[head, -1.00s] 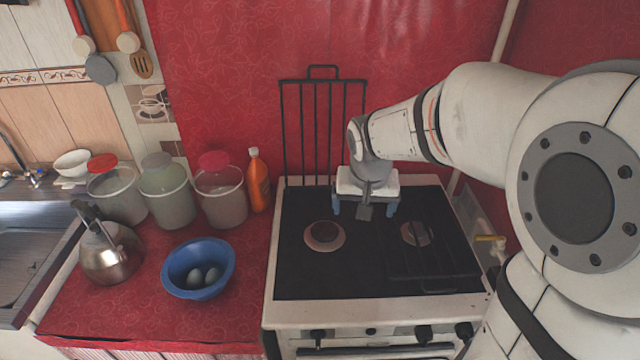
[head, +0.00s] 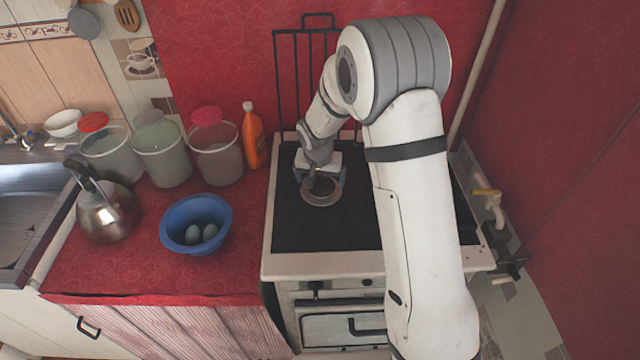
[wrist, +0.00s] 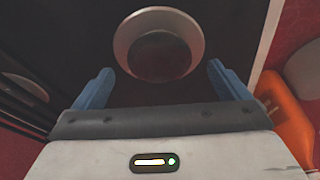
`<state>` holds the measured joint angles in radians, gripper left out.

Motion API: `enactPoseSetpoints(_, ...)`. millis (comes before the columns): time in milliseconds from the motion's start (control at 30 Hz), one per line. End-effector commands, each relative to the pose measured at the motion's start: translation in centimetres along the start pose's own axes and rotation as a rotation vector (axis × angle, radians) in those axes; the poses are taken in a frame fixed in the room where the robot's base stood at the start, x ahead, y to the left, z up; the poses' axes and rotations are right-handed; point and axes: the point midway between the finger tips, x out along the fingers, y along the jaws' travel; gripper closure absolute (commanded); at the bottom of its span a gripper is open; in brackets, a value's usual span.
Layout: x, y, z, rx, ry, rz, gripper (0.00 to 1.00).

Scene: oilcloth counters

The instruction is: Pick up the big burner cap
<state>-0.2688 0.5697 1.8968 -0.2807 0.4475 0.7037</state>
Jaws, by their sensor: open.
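A round burner with a dark reddish-brown cap (wrist: 160,52) inside a pale ring lies on the black stovetop. It shows at the top middle of the wrist view, and its pale ring shows below my gripper in the head view (head: 322,202). My gripper (wrist: 162,78) is open and empty, its two blue fingers spread on either side of the burner's near edge. In the head view my gripper (head: 321,180) is over the burner's far part and hides some of it. I cannot tell the gap in height.
An orange bottle (head: 252,138) stands left of the stove, near my gripper; it also shows in the wrist view (wrist: 284,108). A raised black grate (head: 288,80) stands behind the stovetop. A blue bowl (head: 168,233) with eggs, a kettle (head: 108,214) and jars stand on the red counter.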

Motion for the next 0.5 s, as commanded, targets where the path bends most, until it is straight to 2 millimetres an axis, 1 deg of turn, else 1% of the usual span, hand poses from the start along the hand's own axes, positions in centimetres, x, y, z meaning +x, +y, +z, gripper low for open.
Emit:
enactPoseSetpoints(100, 1.5, 0.1, 0.0, -0.001, -0.002, 0.001, 0.05)
enactPoseSetpoints(200, 2.4, 0.1, 0.0, -0.001, -0.001, 0.000, 0.05)
enactPoseSetpoints(467, 2.6, 0.0, 0.0, -0.001, 0.001, -0.001, 0.05)
enactPoseSetpoints(500, 2.6, 0.0, 0.0, -0.001, 0.001, -0.001, 0.07)
